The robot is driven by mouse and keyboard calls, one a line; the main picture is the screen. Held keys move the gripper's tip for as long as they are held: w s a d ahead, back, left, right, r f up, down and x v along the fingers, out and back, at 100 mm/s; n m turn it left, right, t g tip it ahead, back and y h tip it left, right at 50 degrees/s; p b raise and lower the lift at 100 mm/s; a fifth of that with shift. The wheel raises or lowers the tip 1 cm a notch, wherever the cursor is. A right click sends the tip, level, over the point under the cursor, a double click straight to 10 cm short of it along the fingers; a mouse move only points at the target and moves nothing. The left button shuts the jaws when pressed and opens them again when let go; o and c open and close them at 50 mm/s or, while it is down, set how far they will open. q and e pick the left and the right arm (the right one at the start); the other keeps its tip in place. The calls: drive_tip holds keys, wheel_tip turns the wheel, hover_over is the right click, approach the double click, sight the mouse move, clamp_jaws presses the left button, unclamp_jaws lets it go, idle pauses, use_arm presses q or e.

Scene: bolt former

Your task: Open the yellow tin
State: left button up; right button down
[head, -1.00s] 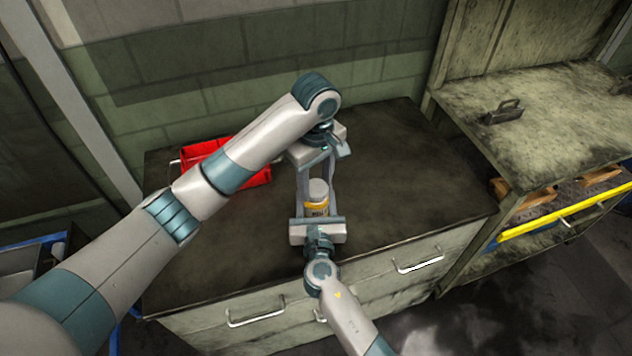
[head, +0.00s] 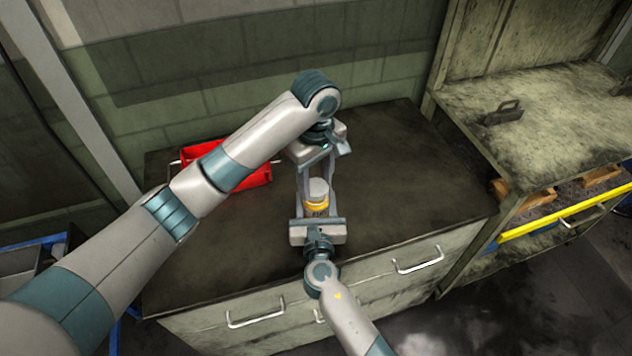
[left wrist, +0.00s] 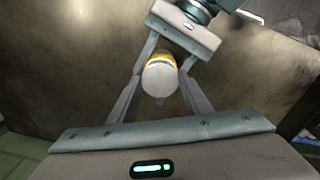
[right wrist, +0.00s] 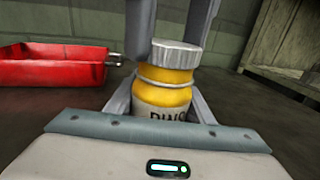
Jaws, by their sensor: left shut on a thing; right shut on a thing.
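The yellow tin (head: 316,209) stands upright between my two grippers, with a pale grey ribbed lid (head: 318,187) on top. In the right wrist view its yellow body (right wrist: 162,98) has a partly hidden dark-lettered label, and the lid (right wrist: 176,54) sits on its neck. My left gripper (head: 319,184) comes from behind and is shut on the lid. My right gripper (head: 316,207) comes from the front and is shut on the tin's body. The left wrist view looks onto the lid's top (left wrist: 160,78); the yellow body is mostly hidden behind it.
A red open bin (head: 252,177) stands at the back left of the dark worktop (head: 395,165), partly behind my left arm. The worktop right of the tin is clear. Drawers with metal handles (head: 418,260) are in front. A grimy bench (head: 540,115) stands at the right.

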sight(316, 187)
use_arm(q)
drive_tip(key=shift+r, duration=0.6)
drive_tip(key=shift+r, duration=0.15)
drive_tip(key=shift+r, duration=2)
use_arm(e)
drive_tip(key=c, duration=0.8)
unclamp_jaws()
drive_tip(key=shift+o, duration=0.2)
drive_tip(key=shift+s, duration=0.15)
